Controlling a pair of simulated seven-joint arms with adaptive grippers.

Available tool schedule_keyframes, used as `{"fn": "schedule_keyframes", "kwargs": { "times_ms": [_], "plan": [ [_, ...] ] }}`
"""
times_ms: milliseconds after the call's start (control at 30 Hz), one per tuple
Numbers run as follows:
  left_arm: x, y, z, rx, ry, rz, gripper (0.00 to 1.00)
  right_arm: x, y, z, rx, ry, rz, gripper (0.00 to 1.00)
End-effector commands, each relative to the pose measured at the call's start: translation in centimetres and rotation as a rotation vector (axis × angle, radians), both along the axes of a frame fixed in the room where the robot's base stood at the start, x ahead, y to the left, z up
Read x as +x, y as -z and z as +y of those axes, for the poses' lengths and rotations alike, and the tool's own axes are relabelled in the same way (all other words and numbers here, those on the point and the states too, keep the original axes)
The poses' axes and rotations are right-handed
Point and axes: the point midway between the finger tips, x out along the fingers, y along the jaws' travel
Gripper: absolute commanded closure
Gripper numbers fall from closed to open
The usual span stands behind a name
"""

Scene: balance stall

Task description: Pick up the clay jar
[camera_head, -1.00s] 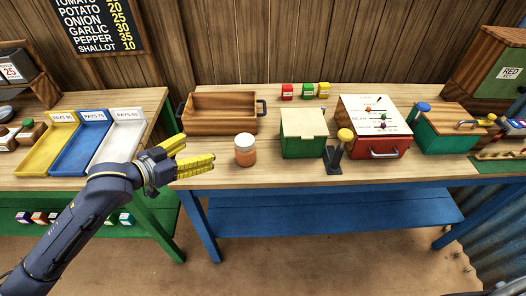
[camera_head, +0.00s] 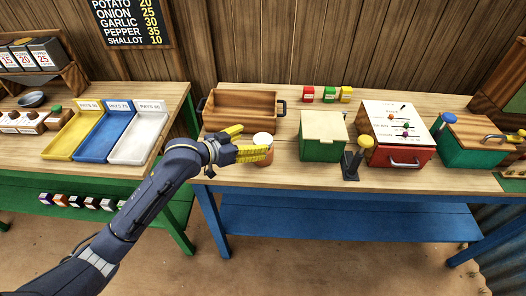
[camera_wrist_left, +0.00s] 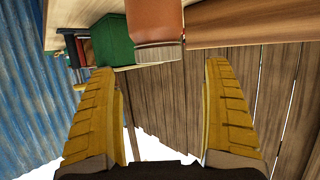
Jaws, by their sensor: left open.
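The clay jar (camera_head: 264,142) is small and orange-brown with a whitish lid, and stands upright on the wooden table near its left front part. My left gripper (camera_head: 255,143) is open, with yellow fingers beside the jar and partly in front of it in the head view. In the left wrist view the jar (camera_wrist_left: 155,22) appears upside down at the top, beyond the gap between the two spread fingers (camera_wrist_left: 162,112). Its lid edge shows there. I cannot tell whether a finger touches it. My right gripper is not in view.
A wooden crate (camera_head: 240,122) with dark handles stands behind the jar. A green box (camera_head: 322,139), a dark stand with a yellow knob (camera_head: 366,143) and a red box (camera_head: 403,154) stand to the right. Yellow, blue and white trays (camera_head: 139,148) lie on the left table.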

Motion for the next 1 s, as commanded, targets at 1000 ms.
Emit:
{"fn": "schedule_keyframes", "kwargs": {
  "times_ms": [1000],
  "plan": [
    [3.4,2.6,-3.9,0.000,0.000,0.000,0.16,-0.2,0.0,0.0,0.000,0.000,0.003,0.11]
  ]
}}
